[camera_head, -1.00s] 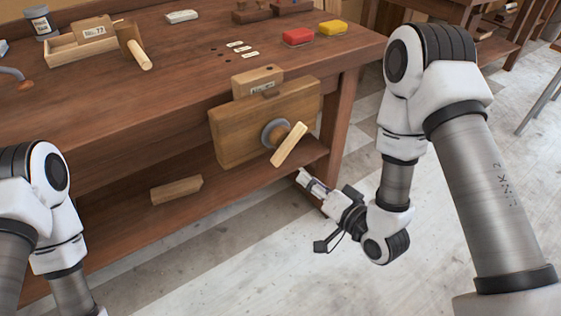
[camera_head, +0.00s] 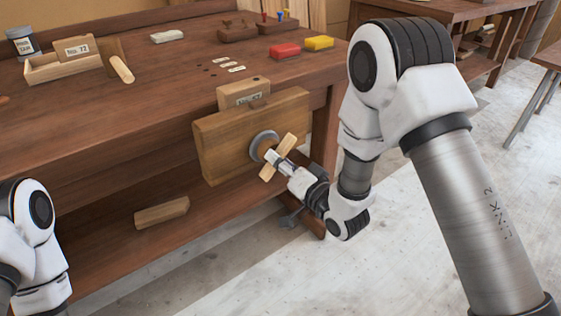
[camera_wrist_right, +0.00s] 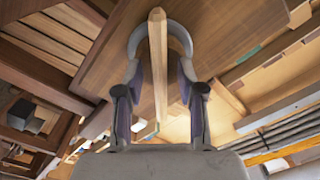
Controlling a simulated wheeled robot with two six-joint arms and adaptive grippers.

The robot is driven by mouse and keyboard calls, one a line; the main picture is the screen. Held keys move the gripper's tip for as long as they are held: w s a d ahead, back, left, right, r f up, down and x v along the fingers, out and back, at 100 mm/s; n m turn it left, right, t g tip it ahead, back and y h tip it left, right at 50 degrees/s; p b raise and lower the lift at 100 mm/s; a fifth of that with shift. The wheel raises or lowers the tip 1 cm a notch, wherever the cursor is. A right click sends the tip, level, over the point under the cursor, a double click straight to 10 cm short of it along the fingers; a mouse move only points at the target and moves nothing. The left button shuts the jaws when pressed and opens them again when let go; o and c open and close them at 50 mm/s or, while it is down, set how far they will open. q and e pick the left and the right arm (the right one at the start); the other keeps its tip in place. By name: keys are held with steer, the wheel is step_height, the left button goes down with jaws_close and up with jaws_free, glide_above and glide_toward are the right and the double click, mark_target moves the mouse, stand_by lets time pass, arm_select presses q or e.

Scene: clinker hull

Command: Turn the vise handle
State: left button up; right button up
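The vise (camera_head: 218,150) is a wooden front jaw on the bench's front, with a grey round hub (camera_head: 258,140). The pale wooden vise handle (camera_head: 287,144) crosses the hub and leans, upper end to the right. In the right wrist view the handle (camera_wrist_right: 157,40) runs upright through the middle. My right gripper (camera_head: 271,158) is at the handle, its fingers open on either side of it. The wrist view shows a gap between each finger and the handle (camera_wrist_right: 160,68). My left gripper is out of view; only part of the left arm shows at the lower left.
The bench top (camera_head: 150,100) carries a wooden tray (camera_head: 62,70), a red block (camera_head: 285,50) and a yellow block (camera_head: 319,43). A wood piece (camera_head: 162,212) lies on the lower shelf. A bench leg (camera_head: 325,140) stands close to my right arm.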

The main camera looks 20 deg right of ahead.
jaws_close()
steer(key=shift+m+p, duration=0.3)
steer(key=shift+m, duration=0.1)
steer(key=m+p, duration=0.2)
steer(key=m, duration=0.2)
steer(key=shift+a+r, duration=0.1)
steer(key=shift+r, duration=0.05)
steer(key=shift+m+p, duration=1.05)
steer(key=shift+m, duration=0.95)
steer(key=shift+c, duration=1.5)
jaws_free()
steer(key=o, duration=0.3)
steer(key=shift+s, duration=0.1)
